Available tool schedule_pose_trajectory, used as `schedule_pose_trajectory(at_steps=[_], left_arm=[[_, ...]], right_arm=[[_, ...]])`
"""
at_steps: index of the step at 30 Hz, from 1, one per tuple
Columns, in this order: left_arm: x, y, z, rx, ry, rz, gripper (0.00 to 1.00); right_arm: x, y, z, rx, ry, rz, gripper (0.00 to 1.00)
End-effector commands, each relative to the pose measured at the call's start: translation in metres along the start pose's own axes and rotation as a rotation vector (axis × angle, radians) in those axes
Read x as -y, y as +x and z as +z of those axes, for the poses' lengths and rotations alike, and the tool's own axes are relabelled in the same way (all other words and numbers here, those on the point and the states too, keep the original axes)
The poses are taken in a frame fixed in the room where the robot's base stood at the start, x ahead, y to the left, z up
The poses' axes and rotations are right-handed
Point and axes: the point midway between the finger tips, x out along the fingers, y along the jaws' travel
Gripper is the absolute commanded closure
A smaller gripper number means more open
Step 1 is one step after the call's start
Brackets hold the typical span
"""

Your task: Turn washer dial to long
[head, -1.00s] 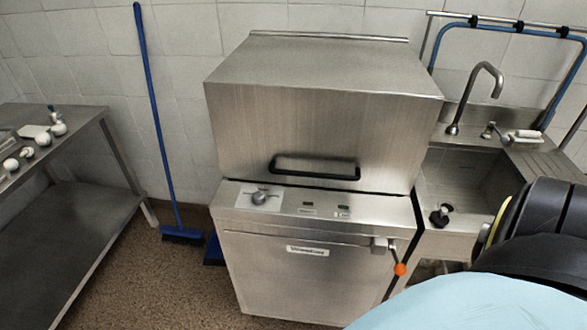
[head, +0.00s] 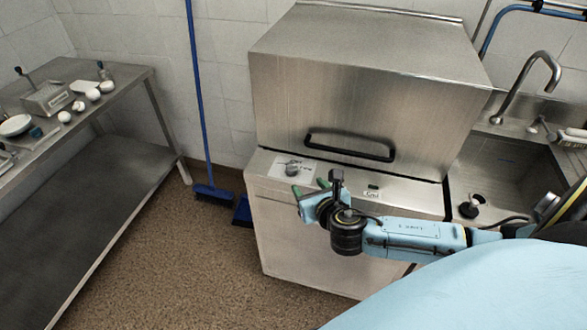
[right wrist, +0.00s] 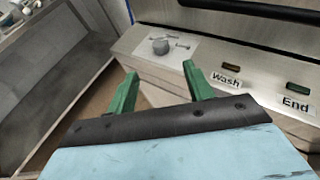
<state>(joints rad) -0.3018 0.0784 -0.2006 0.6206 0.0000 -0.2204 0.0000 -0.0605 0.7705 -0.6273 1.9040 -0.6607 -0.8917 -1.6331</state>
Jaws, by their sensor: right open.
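The washer (head: 340,100) is a steel machine with a black handle bar across its hood. Its dial (head: 292,168) is a small grey knob on a white plate on the front ledge. In the right wrist view the dial (right wrist: 161,46) shows beyond the fingers, with short marks beside it that are too small to read. My right gripper (head: 309,187) is open and empty, just in front of and below the dial, apart from it. Its two green fingers (right wrist: 158,85) point toward the dial plate. My left gripper is not in view.
A steel table (head: 100,150) with small items stands at left. A blue broom (head: 203,110) leans on the wall. A sink (head: 505,165) is at right.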

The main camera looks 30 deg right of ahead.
Motion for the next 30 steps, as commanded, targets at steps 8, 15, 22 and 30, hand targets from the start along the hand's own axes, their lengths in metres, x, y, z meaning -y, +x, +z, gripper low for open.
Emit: schedule_pose_trajectory(at_steps=[8,15,22,30], left_arm=[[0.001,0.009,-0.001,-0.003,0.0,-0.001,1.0],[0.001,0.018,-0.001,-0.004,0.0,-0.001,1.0],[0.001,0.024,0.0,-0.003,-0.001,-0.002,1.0],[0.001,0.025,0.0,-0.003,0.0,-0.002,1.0]], right_arm=[[0.0,0.05,-0.001,0.001,0.004,-0.003,0.48],[0.0,0.095,-0.002,-0.001,0.005,-0.002,0.48],[0.0,0.122,-0.002,-0.003,0.005,-0.001,0.48],[0.0,0.129,-0.001,-0.003,0.005,0.001,0.48]])
